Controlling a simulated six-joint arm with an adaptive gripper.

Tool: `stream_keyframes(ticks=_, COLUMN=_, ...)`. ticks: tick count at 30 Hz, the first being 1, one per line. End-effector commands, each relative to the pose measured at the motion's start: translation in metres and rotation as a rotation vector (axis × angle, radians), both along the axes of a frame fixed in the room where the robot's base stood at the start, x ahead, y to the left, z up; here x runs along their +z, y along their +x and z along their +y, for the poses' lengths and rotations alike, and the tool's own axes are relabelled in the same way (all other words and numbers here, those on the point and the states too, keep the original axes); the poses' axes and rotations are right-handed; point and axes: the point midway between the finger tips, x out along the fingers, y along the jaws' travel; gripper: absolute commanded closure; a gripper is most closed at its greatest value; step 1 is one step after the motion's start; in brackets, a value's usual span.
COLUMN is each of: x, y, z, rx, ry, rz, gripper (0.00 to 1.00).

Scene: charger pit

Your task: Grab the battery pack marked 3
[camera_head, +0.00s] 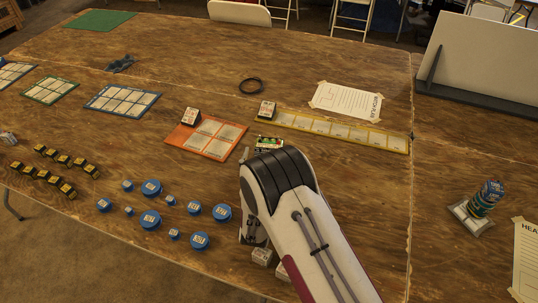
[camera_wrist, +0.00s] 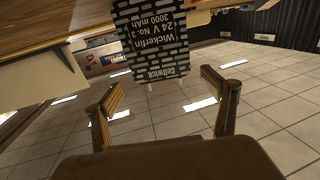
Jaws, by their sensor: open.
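My gripper (camera_wrist: 162,84) is open and empty. Its two fingers are spread to either side, with the pack ahead of the tips and not between them. In the head view my arm hides the gripper, and I cannot tell which pack there is number 3. Pale-topped packs (camera_head: 262,257) show partly beside the arm, and another pack (camera_head: 268,145) stands just behind it.
On the wooden table (camera_head: 340,200), an orange tray (camera_head: 210,153) and a yellow tray (camera_head: 340,130) each bear a pack at the left. Blue round weights (camera_head: 150,220) and black-yellow pieces (camera_head: 43,175) lie left. A paper sheet (camera_head: 346,101) lies behind.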

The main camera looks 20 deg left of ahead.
Motion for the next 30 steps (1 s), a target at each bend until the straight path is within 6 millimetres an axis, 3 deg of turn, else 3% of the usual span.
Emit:
stream_keyframes(ticks=14, x=0.0, y=0.004, z=0.001, rx=0.0, ry=0.0, rz=-0.001, gripper=0.15)
stream_keyframes(ticks=30, x=-0.003, y=0.045, z=0.014, rx=0.0, ry=0.0, rz=0.0, gripper=0.15)
